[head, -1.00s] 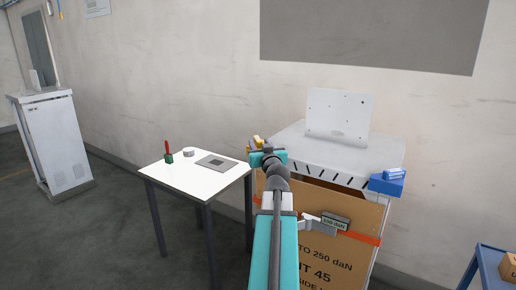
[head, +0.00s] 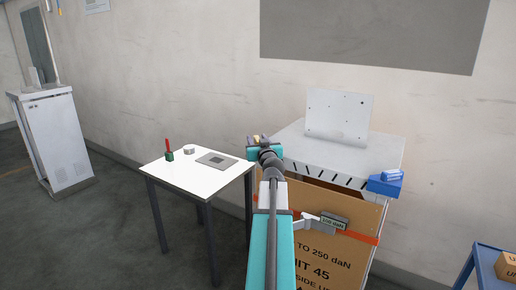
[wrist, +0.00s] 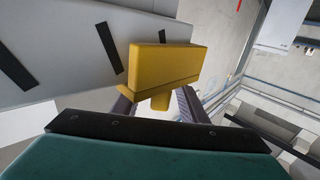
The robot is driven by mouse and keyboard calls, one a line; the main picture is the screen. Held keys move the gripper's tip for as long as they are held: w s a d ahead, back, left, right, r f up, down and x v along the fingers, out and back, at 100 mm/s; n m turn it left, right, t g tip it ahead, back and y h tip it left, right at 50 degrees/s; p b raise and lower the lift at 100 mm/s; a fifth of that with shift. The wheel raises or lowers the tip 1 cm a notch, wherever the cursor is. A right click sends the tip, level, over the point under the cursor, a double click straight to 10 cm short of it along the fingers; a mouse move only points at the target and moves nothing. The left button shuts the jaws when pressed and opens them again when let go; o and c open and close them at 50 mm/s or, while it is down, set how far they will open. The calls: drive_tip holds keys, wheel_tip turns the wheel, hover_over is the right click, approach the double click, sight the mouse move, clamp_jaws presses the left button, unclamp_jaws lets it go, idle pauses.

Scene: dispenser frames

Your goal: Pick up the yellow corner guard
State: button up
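The yellow corner guard (wrist: 165,65) fills the upper middle of the wrist view, in front of the slotted pale face of the white cabinet (wrist: 65,50). It has a wide block and a short stub pointing down toward my gripper. My gripper (wrist: 158,105) has its two dark fingers apart, one on each side of the stub, with gaps showing beside it. The fingertips reach the guard's underside; contact is unclear. In the head view my gripper (head: 264,150) is at the cabinet's left front corner, with only a bit of yellow showing behind it.
A cardboard sheet (head: 345,240) with an orange strap (head: 362,237) covers the cabinet front. A blue block (head: 385,186) sits at its right corner. The white table (head: 180,170) on the left holds a red-handled tool (head: 168,150), a roll (head: 189,149) and a grey plate (head: 216,160).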

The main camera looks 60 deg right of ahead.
drive_tip(key=shift+c, duration=0.4)
clamp_jaws()
drive_tip(key=shift+r, duration=0.1)
drive_tip(key=shift+r+b, duration=0.35)
drive_tip(key=shift+r, duration=4.55)
